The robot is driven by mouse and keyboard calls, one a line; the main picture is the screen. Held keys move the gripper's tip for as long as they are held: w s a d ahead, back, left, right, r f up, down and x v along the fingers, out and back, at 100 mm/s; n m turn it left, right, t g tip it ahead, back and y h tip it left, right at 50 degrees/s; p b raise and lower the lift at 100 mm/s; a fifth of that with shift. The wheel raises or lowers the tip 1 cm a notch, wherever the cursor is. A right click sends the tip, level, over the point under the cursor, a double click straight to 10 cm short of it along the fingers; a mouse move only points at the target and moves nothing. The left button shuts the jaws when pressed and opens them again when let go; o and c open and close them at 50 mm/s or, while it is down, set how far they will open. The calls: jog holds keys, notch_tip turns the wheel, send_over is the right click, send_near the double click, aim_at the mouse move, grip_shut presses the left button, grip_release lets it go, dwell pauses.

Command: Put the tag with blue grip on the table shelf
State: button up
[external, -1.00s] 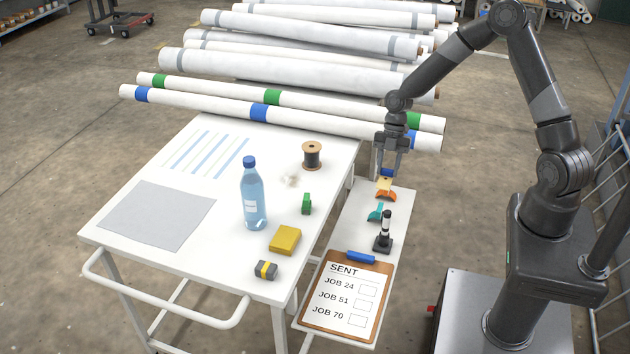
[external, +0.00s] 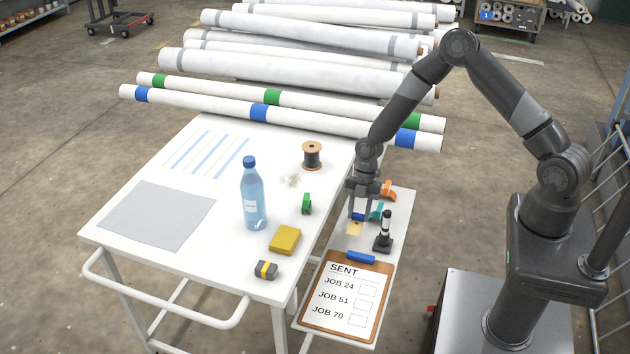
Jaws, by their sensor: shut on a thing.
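My gripper (external: 359,214) is shut on the blue grip (external: 357,217) of a pale yellow tag (external: 354,229). The tag hangs below the fingers, over the left part of the narrow white shelf (external: 403,210) at the table's right side. I cannot tell whether the tag touches the shelf. An orange clip-like piece (external: 388,190) and a teal one (external: 377,211) are on the shelf, partly hidden by my gripper.
A black and white handled stamp (external: 385,234) and a "SENT" clipboard (external: 345,297) are on the shelf.

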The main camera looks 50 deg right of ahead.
aim_at(365, 231)
jog(key=shift+w+a+f, duration=0.1)
jog(key=shift+f, duration=1.95)
jog(key=shift+f, duration=0.2)
jog(key=o, duration=0.9)
jog(key=shift+o, duration=0.2)
jog(key=shift+r, duration=0.1)
